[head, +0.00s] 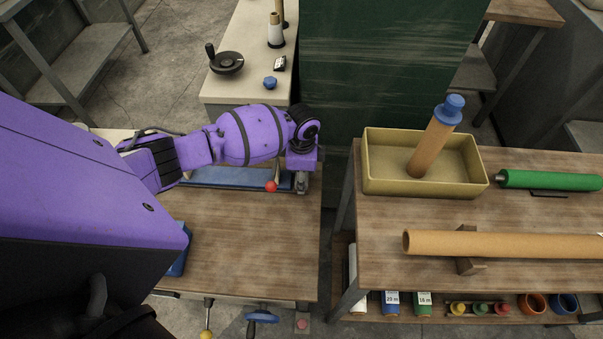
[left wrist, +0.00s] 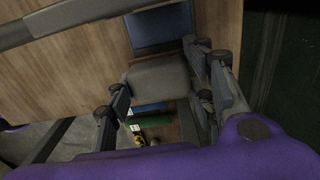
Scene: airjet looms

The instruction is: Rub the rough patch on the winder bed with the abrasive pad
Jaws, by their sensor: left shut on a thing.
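My left gripper (head: 302,182) is at the right end of the long blue bed (head: 225,179), near the right edge of the left wooden table. In the left wrist view, the two fingers of the gripper (left wrist: 160,84) are shut on a grey block-like pad (left wrist: 158,77), which I take to be the abrasive pad. The blue bed (left wrist: 160,28) shows beyond it. The arm hides part of the bed in the head view. I cannot make out the rough patch, nor whether the pad touches the bed. My right gripper is not in view.
A red ball knob (head: 271,186) stands beside the gripper. A gap separates the left table (head: 250,240) from the right table (head: 375,270), which holds a tan tray (head: 375,190), a cardboard tube (head: 520,244) and a green roll (head: 552,180). A dark green panel (head: 385,70) stands behind.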

